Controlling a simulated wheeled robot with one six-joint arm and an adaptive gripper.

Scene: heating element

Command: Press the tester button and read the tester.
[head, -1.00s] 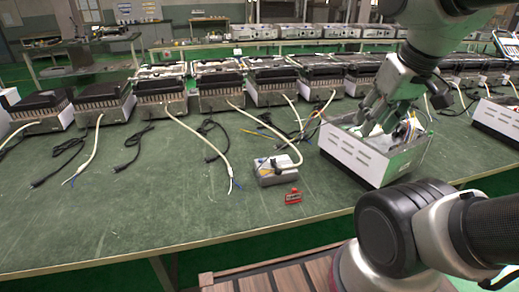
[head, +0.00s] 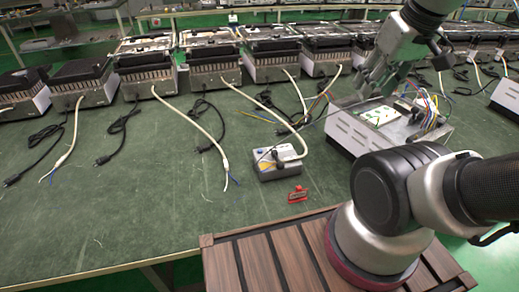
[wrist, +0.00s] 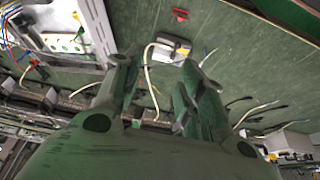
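The tester (head: 278,163) is a small grey box with a yellow mark, a blue part and a dark part on top. It lies on the green table, and a thick pale cable reaches it. It also shows in the wrist view (wrist: 172,48), beyond the fingers; its reading is too small to make out. My gripper (head: 372,86) is above the back left of an open white housing (head: 372,140), up and to the right of the tester. In the wrist view my gripper (wrist: 160,62) has its two fingers apart with nothing between them.
The housing holds a pale board and coloured wires; a thin dark lead runs from the tester towards it. A small red part (head: 298,194) lies in front of the tester. Several heater units (head: 212,72) line the back, with loose cables. The front left of the table (head: 120,220) is clear.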

